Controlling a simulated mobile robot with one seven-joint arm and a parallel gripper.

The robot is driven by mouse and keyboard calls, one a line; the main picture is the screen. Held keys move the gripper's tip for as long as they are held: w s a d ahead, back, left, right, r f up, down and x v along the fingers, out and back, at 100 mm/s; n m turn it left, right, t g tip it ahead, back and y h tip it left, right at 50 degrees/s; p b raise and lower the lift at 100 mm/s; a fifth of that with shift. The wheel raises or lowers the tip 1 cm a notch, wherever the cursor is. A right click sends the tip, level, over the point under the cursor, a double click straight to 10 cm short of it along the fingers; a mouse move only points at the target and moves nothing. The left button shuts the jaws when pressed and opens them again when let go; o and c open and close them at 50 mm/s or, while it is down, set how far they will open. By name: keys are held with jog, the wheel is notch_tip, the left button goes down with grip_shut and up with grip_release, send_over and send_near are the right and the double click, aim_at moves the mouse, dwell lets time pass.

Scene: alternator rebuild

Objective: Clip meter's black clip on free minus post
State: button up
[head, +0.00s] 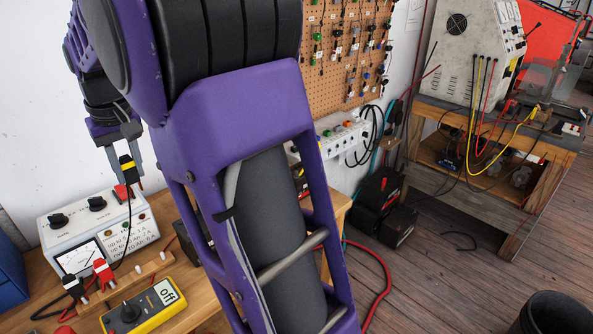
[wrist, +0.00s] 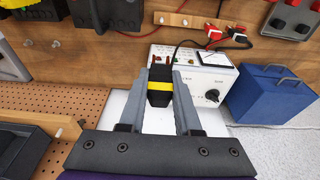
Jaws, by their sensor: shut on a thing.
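My gripper (head: 127,176) is shut on a black clip (head: 127,163) with a yellow band and holds it in the air above the white instrument box (head: 62,236). In the wrist view the clip (wrist: 160,85) sits between the two grey fingers of my gripper (wrist: 161,88). The yellow meter (head: 140,312) lies on the bench in front of the box, and its display reads "off". A black lead hangs below the held clip. I cannot make out which post is the free minus post.
A black clip (head: 74,288) and a red clip (head: 103,272) sit by a wooden rail (head: 140,272) on the bench. Another red clip (head: 121,193) is at the box's back edge. A blue case (wrist: 268,95) stands beside the box. My arm hides the bench's middle.

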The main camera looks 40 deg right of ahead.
jog(key=s+d+m+h, duration=0.1)
jog(key=s+d+m, duration=0.15)
jog(key=d, duration=1.75)
jog(key=s+d+m, duration=0.2)
jog(key=d+m, duration=0.1)
jog(key=d, duration=1.6)
jog(key=shift+m, duration=0.25)
jog(key=b+x, duration=0.2)
jog(key=x, duration=0.1)
jog(key=s+b+x, duration=0.1)
jog(key=b+x, duration=0.1)
jog(key=x, duration=0.1)
jog(key=s+b+x, duration=0.1)
jog(key=x, duration=0.2)
jog(key=shift+d+f+b, duration=0.2)
jog(key=shift+f+b, duration=0.2)
jog(key=shift+f, duration=0.5)
jog(key=shift+f, duration=0.1)
jog(key=shift+s+b+x, duration=0.2)
jog(key=shift+b+x, duration=0.6)
jog(key=shift+x, duration=0.3)
jog(key=shift+a, duration=0.1)
jog(key=o, duration=1)
